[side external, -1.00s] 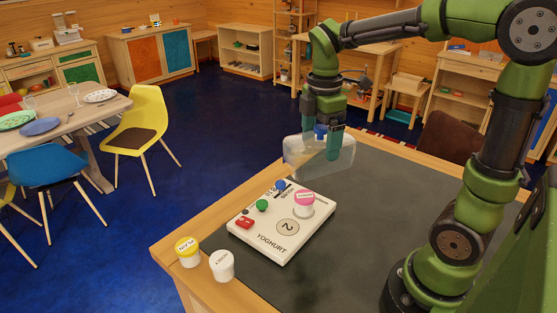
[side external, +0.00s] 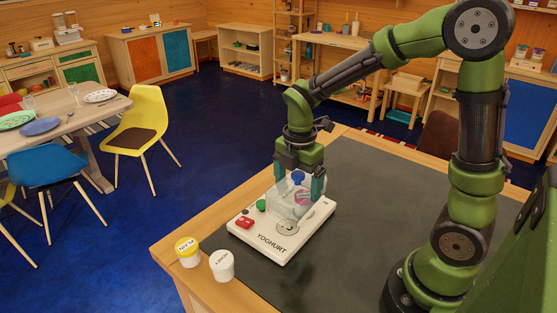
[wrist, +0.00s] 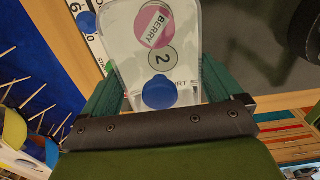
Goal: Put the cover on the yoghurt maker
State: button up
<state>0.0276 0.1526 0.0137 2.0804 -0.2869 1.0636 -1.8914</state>
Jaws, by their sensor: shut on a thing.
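The cover (side external: 291,207) is a clear box with a blue knob (side external: 298,177); it also shows in the wrist view (wrist: 188,92). My gripper (side external: 299,188) is shut on the cover, with one finger on each side. The cover is above the right part of the white yoghurt maker (side external: 270,248), around or just over the pink-lidded berry jar (wrist: 153,27), seen through the clear wall. I cannot tell whether its rim touches the base.
A yellow-lidded jar (side external: 188,252) and a white jar (side external: 222,265) stand at the table's front left corner, left of the yoghurt maker. The dark table top (side external: 355,200) is clear to the right. The wooden table edge (side external: 215,215) runs close on the left.

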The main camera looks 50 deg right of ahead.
jog(key=shift+f, duration=2.25)
jog(key=shift+f, duration=0.15)
jog(key=o, duration=0.8)
jog(key=shift+c, duration=0.2)
notch_tip(320, 180, up, 12)
jog(key=shift+r, duration=0.15)
jog(key=s+a+r+m+t+y, duration=0.1)
jog(key=s+m, duration=0.4)
jog(key=m, duration=0.6)
jog(key=s+a+r+m+t+y, duration=0.1)
jog(key=s+r+m+t, duration=0.3)
jog(key=m, duration=0.7)
jog(key=shift+s+a+t, duration=0.5)
jog(key=shift+a+t, duration=0.4)
jog(key=shift+t, duration=0.2)
